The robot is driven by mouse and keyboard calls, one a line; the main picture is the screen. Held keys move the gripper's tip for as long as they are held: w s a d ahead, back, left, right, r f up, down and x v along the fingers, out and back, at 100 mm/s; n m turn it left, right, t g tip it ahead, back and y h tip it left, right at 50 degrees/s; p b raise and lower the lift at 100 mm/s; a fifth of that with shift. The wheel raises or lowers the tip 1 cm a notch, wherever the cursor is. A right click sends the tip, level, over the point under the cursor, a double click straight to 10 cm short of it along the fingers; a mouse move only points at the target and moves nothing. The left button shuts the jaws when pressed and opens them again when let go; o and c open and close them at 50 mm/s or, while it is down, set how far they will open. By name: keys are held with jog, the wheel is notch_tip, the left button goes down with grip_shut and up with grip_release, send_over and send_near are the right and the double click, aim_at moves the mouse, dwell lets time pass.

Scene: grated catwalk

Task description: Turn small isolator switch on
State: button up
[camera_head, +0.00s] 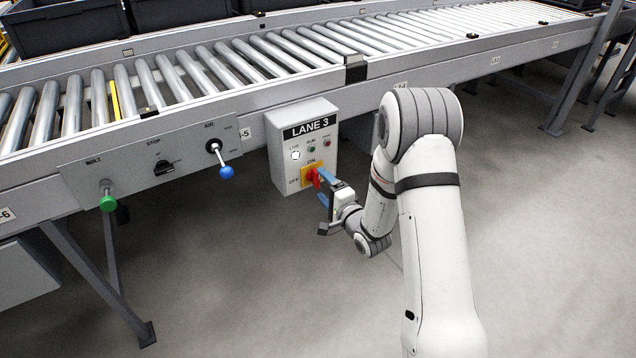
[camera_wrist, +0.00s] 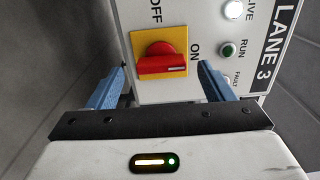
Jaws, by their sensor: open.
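The small isolator switch is a red rotary handle (camera_wrist: 162,66) on a yellow plate (camera_wrist: 142,41), low on the grey LANE 3 box (camera_head: 296,126). In the wrist view the handle's bar lies lengthwise along the direction of the ON mark, with OFF off to its side. My gripper (camera_wrist: 162,72) is open, with its blue fingers either side of the handle and gaps visible to both. In the head view my gripper (camera_head: 324,188) is at the box's lower right, partly covering the switch (camera_head: 316,178).
The box's LIVE lamp (camera_head: 295,155) glows white; the RUN lamp (camera_head: 312,149) is green. The box hangs on a roller conveyor (camera_head: 215,75). Left along its side are a green knob (camera_head: 107,203), a black selector (camera_head: 164,167) and a blue-ended lever (camera_head: 226,172). The floor below is clear.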

jog(key=p+v, duration=0.1)
jog(key=v, duration=0.4)
jog(key=shift+s+d, duration=0.1)
jog(key=shift+s, duration=0.1)
jog(key=s+d+r+n+g+h+p, duration=0.1)
jog(key=d+r+n+g+h+p, duration=0.15)
jog(key=r+p, duration=0.5)
jog(key=s+d+r+n+g+h+p, duration=0.1)
jog(key=d+r+h+p, duration=0.25)
jog(key=r, duration=0.65)
jog(key=s+d+r+n+g+h+p, duration=0.1)
jog(key=s+d+r+n+h+p, duration=0.2)
jog(key=r+p, duration=0.4)
jog(key=s+d+r+n+g+p, duration=0.1)
jog(key=s+r+g+p, duration=0.1)
jog(key=s+r+p, duration=0.2)
jog(key=s+d+r+n+g+p, duration=0.1)
jog(key=s+r+n+g+p, duration=0.1)
jog(key=s+r, duration=0.8)
jog(key=s+d+r+n+g+h+p, duration=0.1)
jog(key=s+d+r+n+g+p, duration=0.1)
jog(key=s+r+g+p, duration=0.2)
jog(key=s+r+p, duration=0.2)
jog(key=s+r, duration=0.2)
jog(key=s, duration=0.1)
jog(key=shift+s, duration=0.2)
